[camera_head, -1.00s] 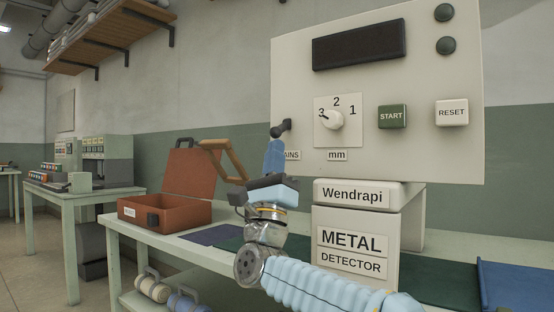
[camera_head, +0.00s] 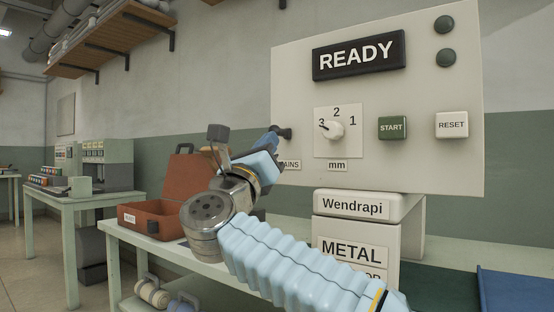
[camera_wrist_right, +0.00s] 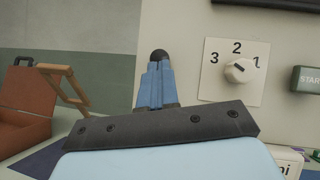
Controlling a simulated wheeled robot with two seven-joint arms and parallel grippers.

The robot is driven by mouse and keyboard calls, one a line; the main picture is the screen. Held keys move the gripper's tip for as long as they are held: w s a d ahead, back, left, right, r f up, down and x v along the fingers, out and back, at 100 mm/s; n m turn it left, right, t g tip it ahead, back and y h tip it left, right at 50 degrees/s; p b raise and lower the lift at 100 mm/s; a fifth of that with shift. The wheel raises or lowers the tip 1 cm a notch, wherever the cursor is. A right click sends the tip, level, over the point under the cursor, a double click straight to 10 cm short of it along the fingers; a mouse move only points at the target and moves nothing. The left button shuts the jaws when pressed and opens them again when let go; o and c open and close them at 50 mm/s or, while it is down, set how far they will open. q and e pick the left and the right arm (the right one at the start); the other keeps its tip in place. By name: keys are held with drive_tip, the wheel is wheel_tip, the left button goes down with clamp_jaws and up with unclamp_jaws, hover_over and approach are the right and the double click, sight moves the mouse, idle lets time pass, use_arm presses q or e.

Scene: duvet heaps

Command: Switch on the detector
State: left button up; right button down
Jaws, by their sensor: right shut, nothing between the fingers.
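The metal detector's panel (camera_head: 300,90) stands on its labelled white body (camera_head: 352,204). Its display (camera_head: 358,56) is lit and reads READY. The dark mains switch (camera_head: 285,133) sits at the panel's lower left, above a label partly hidden by my arm. My right gripper (camera_head: 271,138) is shut and empty, its blue fingertips at the switch, seemingly touching it. In the right wrist view the switch's round dark end (camera_wrist_right: 160,56) shows just beyond the shut fingers (camera_wrist_right: 157,85). The white dial (camera_head: 333,129) points towards 3. My left gripper is out of view.
Right of the dial are the green START button (camera_head: 392,128) and white RESET button (camera_head: 451,125). An open red-brown case (camera_head: 150,218) stands on the bench at left. The air left of the panel is clear.

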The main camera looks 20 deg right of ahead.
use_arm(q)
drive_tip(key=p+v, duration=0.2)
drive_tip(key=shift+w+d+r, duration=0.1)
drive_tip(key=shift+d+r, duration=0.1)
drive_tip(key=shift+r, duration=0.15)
use_arm(e)
wheel_tip(320, 180, up, 2)
drive_tip(key=shift+a+r+m+g+y, duration=0.15)
drive_tip(key=shift+m+g+y, duration=0.15)
drive_tip(key=shift+g, duration=0.8)
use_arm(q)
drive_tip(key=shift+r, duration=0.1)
use_arm(e)
drive_tip(key=shift+r, duration=0.15)
